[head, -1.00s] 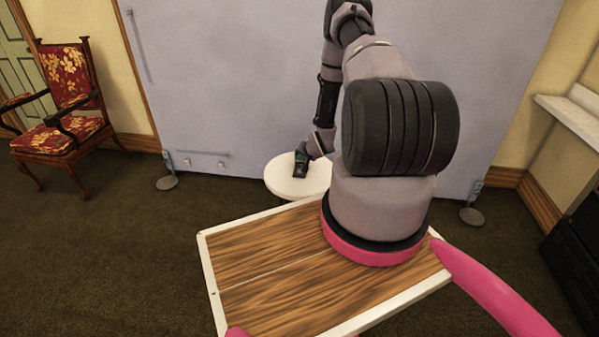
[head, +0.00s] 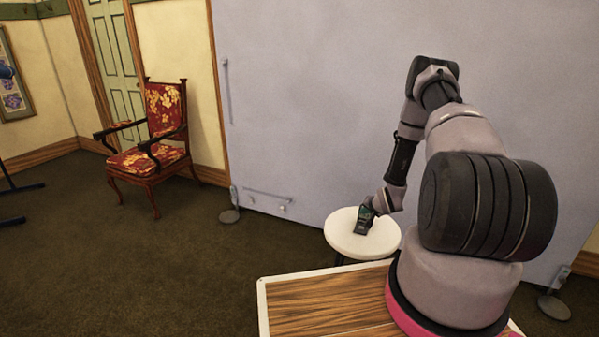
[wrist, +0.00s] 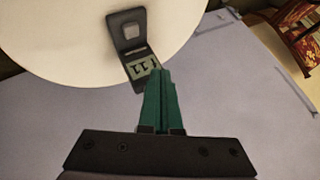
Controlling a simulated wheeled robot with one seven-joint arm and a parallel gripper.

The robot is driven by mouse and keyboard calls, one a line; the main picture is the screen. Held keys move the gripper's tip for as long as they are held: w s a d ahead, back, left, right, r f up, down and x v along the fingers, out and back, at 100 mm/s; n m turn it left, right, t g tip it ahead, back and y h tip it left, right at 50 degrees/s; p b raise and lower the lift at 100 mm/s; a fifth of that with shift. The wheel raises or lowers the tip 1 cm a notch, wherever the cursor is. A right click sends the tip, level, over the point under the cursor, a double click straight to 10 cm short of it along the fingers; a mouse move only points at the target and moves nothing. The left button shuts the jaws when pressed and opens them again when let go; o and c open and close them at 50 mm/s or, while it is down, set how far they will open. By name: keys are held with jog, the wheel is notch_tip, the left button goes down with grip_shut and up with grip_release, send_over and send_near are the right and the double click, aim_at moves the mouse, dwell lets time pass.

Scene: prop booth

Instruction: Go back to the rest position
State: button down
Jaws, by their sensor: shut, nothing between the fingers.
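My gripper (head: 367,212) is over the right-hand part of a small white round table (head: 343,238). In the wrist view its green fingers (wrist: 160,78) are together and hold nothing. Their tips overlap, in the picture, the near end of a small dark device (wrist: 126,30) with a light square button and a pale display. The device is on the white table top, which also shows in the wrist view (wrist: 60,40). Whether the fingertips touch the device I cannot tell. In the head view the device (head: 360,229) is partly covered by the gripper.
A grey-lilac panel (head: 300,100) stands behind the table on feet (head: 230,215). A red floral armchair (head: 165,110) stands at the left. The carpet (head: 150,270) between the chair and my wooden deck is open.

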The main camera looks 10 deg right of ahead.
jog(key=s+a+r+n+g+h, duration=0.1)
jog(key=s+a+r, duration=0.1)
jog(key=r, duration=1.8)
jog(key=s+a+r+n, duration=0.1)
jog(key=a+r, duration=0.2)
jog(key=r, duration=1.8)
jog(key=s+a+r+n, duration=0.1)
jog(key=s+a+r, duration=0.2)
jog(key=s+r, duration=0.4)
jog(key=s+a+r, duration=0.4)
jog(key=s+r, duration=0.3)
jog(key=s, duration=0.1)
jog(key=s+a+r+y, duration=0.1)
jog(key=s+a+r, duration=0.1)
jog(key=s, duration=0.7)
jog(key=s+a+r+n+g+y, duration=0.1)
jog(key=s+a, duration=0.3)
jog(key=s, duration=0.4)
jog(key=shift+s+r+n+y, duration=0.3)
jog(key=shift+s+r+y, duration=0.1)
jog(key=shift+r, duration=0.1)
jog(key=shift+w, duration=0.1)
